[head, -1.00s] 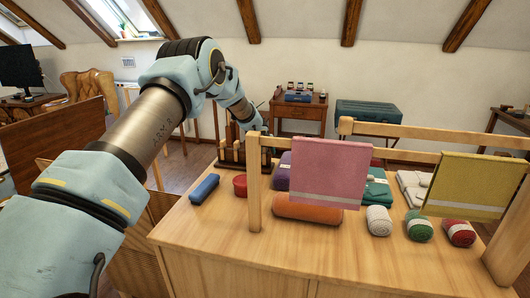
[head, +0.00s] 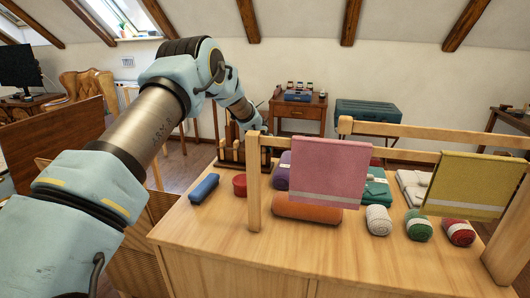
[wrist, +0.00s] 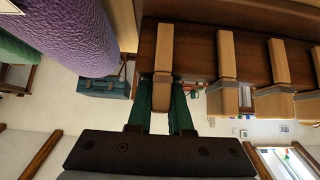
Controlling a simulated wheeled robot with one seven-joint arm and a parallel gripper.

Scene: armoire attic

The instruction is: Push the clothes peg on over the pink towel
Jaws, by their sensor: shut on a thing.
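The pink towel (head: 329,172) hangs over the wooden rail at the front of the table, with a pale stripe near its lower edge. A wooden clothes peg (wrist: 163,65) is between the green fingers of my gripper (wrist: 162,118) in the wrist view. The gripper is shut on it, and the peg still sits at the dark wooden bar (wrist: 200,50) of the peg rack, beside several other pegs (wrist: 228,60). In the head view the rack (head: 232,155) stands left of the rail; my fingertips are hidden there.
A yellow towel (head: 475,185) hangs further right on the rail (head: 400,128). A purple roll (wrist: 60,35) is close to the left in the wrist view. An orange roll (head: 305,208), a blue roll (head: 203,189) and several wool balls lie on the table.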

